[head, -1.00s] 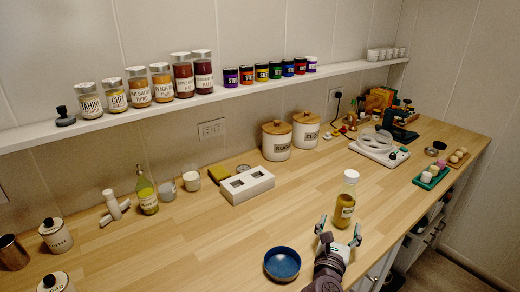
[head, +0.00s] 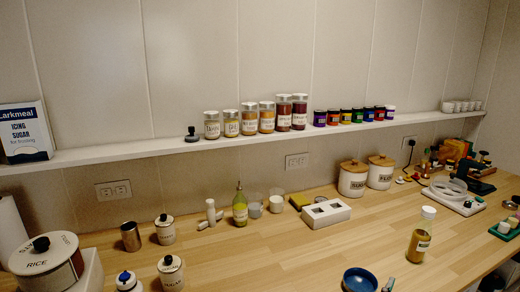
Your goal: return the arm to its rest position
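Only a fingertip of my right gripper (head: 388,285) shows, at the bottom edge of the head view. It is just right of the blue bowl (head: 359,280). The rest of that gripper and arm is below the picture, so whether it is open or shut cannot be seen. A clear bottle with yellow-green liquid and a white cap (head: 420,236) stands upright on the wooden counter (head: 290,255), up and to the right of the fingertip and apart from it. My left gripper is not in view.
A white block with two openings (head: 326,214) and two lidded canisters (head: 353,180) stand at the back. A green bottle (head: 240,208) and several jars stand left. A shelf (head: 110,152) with jars runs along the wall. The counter's front middle is clear.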

